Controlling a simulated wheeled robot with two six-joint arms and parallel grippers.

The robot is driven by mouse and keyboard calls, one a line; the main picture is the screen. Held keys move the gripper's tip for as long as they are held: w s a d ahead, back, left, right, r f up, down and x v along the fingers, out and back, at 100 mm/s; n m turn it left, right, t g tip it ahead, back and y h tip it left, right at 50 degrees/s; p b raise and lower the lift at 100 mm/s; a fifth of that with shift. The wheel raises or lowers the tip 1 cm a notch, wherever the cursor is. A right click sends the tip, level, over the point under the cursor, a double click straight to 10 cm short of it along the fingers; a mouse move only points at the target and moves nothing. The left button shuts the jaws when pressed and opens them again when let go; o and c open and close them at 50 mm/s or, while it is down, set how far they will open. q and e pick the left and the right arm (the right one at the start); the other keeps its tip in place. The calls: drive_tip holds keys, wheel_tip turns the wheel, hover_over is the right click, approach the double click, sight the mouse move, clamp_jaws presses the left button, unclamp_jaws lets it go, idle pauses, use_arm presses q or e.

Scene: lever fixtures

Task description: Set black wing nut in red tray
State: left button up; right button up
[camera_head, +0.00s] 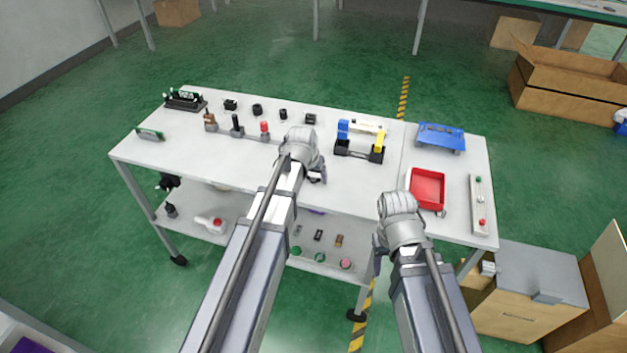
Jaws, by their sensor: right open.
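The red tray (428,206) sits on the right part of the white table, near the front edge. I cannot pick out the black wing nut for sure; several small black parts, one of them here (257,109), stand in a row along the back edge. My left gripper (318,177) is over the middle of the table, largely hidden by its wrist; dark shapes show at its fingers, and I cannot tell whether it holds anything. My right gripper (378,257) is open, pointing down by the table's front edge, left of and nearer than the red tray.
Upright levers (237,127) stand left of my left gripper. A blue-and-yellow fixture (360,143) stands behind it to the right. A blue stand (441,136) is behind the tray, and a button strip (479,205) is to its right. A lower shelf holds several small parts.

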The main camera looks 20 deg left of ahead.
sight(313, 181)
use_arm(q)
drive_tip(key=c, duration=1.1)
wheel_tip(313, 181, up, 10)
drive_tip(key=p, duration=1)
drive_tip(key=shift+c, duration=0.2)
